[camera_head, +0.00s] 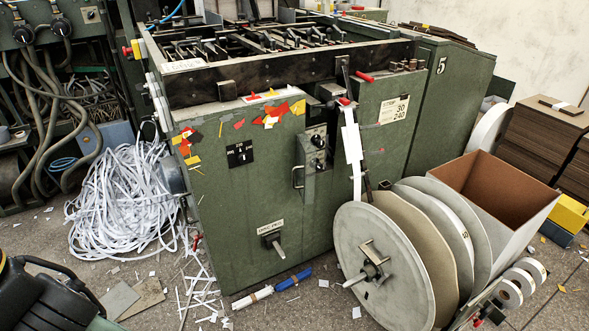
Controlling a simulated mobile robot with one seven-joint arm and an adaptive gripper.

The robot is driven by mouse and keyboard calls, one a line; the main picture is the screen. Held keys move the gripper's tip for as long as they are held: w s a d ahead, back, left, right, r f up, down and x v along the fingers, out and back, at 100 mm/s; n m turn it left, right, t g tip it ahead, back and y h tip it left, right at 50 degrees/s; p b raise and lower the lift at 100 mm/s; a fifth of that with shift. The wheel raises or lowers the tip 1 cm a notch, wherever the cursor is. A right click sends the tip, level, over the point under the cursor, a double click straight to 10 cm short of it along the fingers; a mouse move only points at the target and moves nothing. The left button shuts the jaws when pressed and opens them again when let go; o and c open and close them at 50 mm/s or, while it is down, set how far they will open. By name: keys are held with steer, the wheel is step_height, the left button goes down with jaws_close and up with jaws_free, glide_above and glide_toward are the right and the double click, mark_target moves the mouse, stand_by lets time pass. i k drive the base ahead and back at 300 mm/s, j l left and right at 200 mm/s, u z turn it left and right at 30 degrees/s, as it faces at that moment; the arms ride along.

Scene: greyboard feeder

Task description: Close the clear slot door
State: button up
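The green feeder machine (237,205) stands in the middle of the camera_head view. Its front has a small grey panel (316,150) with dark knobs and a metal pull handle (298,177) beside it. A lever switch (273,238) sits lower on the front. I cannot make out a clear slot door on the machine, nor tell whether one is open or shut. My gripper is not in view.
Large reels (370,262) and an open box (510,195) stand at the right. A heap of white paper strips (125,200) lies at the left. Stacked brown board (545,135) stands at far right.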

mark_target(300, 168)
steer(key=i+j+z, duration=0.15)
steer(key=z, duration=0.2)
steer(key=i+j+z, duration=0.4)
steer(key=j, duration=0.35)
